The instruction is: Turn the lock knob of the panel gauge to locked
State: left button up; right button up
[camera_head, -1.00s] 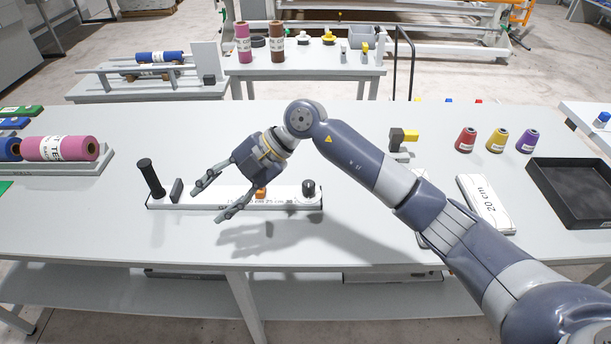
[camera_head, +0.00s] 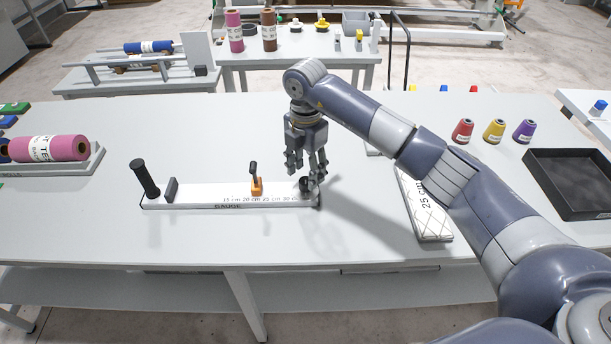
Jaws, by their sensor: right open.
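The panel gauge (camera_head: 210,199) is a long white bar with printed cm marks, lying on the table. A black upright handle (camera_head: 145,178) and a dark block (camera_head: 171,189) stand at its left end. An orange slider (camera_head: 257,187) with a black lever sits on the bar, right of its middle. The dark lock knob (camera_head: 304,185) is at the bar's right end, mostly hidden behind my fingers. My right gripper (camera_head: 308,178) points down at the knob, open. I cannot tell whether it touches the knob, nor how the knob is turned. My left gripper is not in view.
A quilted piece marked 25 cm (camera_head: 428,212) lies right of the gauge, partly under my arm. Red (camera_head: 462,131), yellow (camera_head: 494,131) and purple (camera_head: 524,131) thread cones and a black tray (camera_head: 577,182) are farther right. The table front is clear.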

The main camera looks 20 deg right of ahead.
aim_at(306, 179)
jog(key=shift+f, duration=1.85)
jog(key=c, duration=1)
jog(key=shift+c, duration=0.2)
